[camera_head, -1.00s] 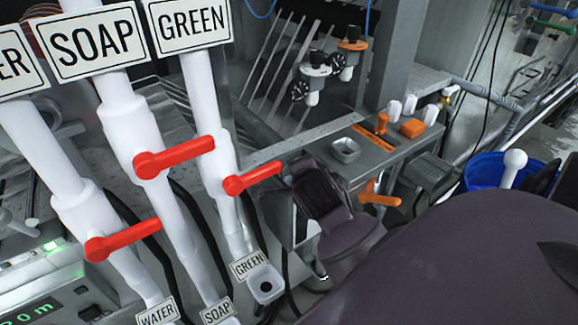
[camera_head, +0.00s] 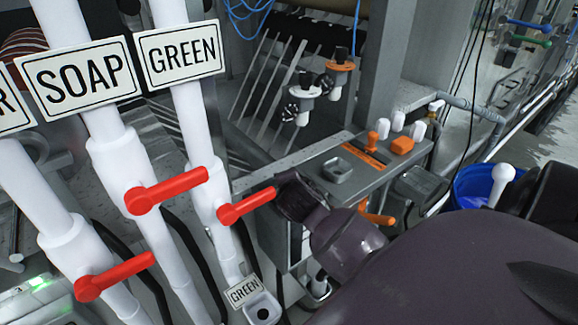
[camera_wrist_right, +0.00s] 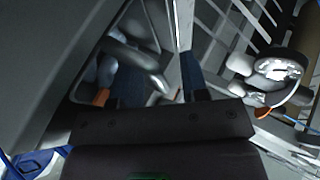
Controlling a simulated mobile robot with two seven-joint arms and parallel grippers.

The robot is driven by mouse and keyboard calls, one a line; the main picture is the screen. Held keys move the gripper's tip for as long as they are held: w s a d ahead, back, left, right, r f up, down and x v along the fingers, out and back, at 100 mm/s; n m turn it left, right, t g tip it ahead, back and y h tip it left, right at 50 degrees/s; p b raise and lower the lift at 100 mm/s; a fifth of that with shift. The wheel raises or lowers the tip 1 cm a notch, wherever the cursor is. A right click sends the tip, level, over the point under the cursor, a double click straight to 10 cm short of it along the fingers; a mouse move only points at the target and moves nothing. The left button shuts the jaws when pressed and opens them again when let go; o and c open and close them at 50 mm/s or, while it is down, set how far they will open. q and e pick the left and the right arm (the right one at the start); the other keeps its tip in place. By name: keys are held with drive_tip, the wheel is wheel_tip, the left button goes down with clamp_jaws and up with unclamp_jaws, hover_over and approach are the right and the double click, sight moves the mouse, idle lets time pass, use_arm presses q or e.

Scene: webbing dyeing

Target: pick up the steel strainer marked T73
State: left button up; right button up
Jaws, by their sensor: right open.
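A small square steel cup (camera_head: 338,169) sits in the top of the grey steel ledge in the head view. It may be the strainer, but I cannot read T73 on it. My right arm comes in from the right, and its dark wrist is just left of and below the cup; its fingertips cannot be made out there. In the right wrist view my right gripper (camera_wrist_right: 158,82) is open, with two dark fingers apart. A blurred shiny grey shape (camera_wrist_right: 145,62) shows between and beyond them; I cannot tell what it is. My left gripper is in neither view.
White pipes with red levers (camera_head: 166,191) stand at the left, close to my right wrist. The ledge (camera_head: 365,175) carries orange and white knobs (camera_head: 402,146). White-and-orange valves (camera_head: 304,98) are behind it. A blue bucket (camera_head: 476,186) stands at the right.

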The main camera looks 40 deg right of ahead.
clamp_jaws()
idle(0.5)
